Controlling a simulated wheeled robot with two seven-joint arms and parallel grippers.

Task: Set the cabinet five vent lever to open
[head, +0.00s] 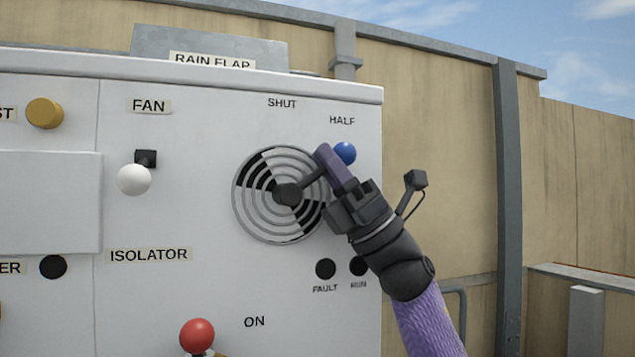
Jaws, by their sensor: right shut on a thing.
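The vent lever (313,178) is a dark arm on a hub at the middle of a round, slotted vent disc (245,210) with black and light sectors. Its blue ball knob (345,153) points up and right, a little below the HALF label (342,120). The SHUT label (282,103) is straight above the hub. My right gripper (338,170) is shut on the vent lever near the knob, coming from the lower right. It covers the panel right of the disc, and no open label shows. No cabinet number is readable. My left gripper is out of view.
The white cabinet (190,230) also carries a white FAN knob (134,180), a red ball knob (197,334) near ON, a yellow knob (45,113) and black FAULT and RUN lamps (326,269). A tan wall (440,130) with a grey post stands behind.

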